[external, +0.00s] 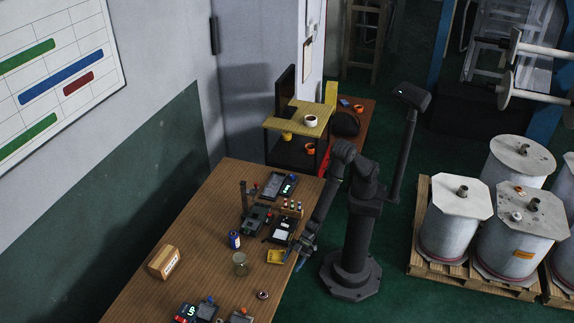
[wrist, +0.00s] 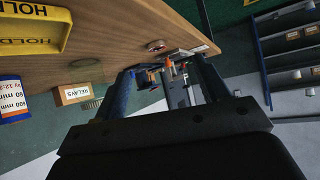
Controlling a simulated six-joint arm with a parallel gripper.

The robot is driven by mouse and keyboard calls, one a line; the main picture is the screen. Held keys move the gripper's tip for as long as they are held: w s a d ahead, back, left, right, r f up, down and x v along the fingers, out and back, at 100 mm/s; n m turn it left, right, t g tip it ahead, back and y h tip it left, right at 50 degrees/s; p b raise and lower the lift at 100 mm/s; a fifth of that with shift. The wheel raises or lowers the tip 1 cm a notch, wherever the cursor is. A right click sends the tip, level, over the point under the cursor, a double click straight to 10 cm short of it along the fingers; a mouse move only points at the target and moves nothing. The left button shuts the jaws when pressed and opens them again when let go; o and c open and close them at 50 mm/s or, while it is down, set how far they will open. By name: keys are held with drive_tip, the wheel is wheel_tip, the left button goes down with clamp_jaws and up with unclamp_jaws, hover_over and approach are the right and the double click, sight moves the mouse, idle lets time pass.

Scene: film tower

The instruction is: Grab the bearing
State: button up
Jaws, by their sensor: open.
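The bearing (external: 262,294) is a small dark-rimmed ring lying on the wooden table (external: 150,299), near its front right edge in the external view. In the wrist view the bearing (wrist: 155,45) looks like a short metallic cylinder near the table edge, beyond my fingers. My gripper (external: 300,259) is over the table's right edge, beside a yellow tray and apart from the bearing. In the wrist view my gripper (wrist: 165,72) has its two fingers spread with no object held between them.
The yellow tray (external: 276,257), marked HOLD (wrist: 35,40), is close to my gripper. A glass jar (external: 240,264), a blue-and-white can (external: 234,239) and a cardboard box (external: 164,262) stand farther left. Devices (external: 184,312) lie near the bearing. Bare table surrounds the bearing.

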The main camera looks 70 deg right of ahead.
drive_tip(key=w+a+r+g+h, duration=0.1)
drive_tip(key=w+a+r+h, duration=0.2)
drive_tip(key=a, duration=0.5)
drive_tip(key=h, duration=0.3)
approach(262, 296)
drive_tip(key=shift+w+f+m+g, duration=0.15)
drive_tip(key=shift+f+m+g, duration=0.2)
drive_tip(key=shift+f, duration=0.2)
drive_tip(key=shift+a+x, duration=0.2)
drive_tip(key=shift+x, duration=2.4)
drive_tip(key=shift+w+r, duration=0.1)
drive_tip(key=c, duration=1.1)
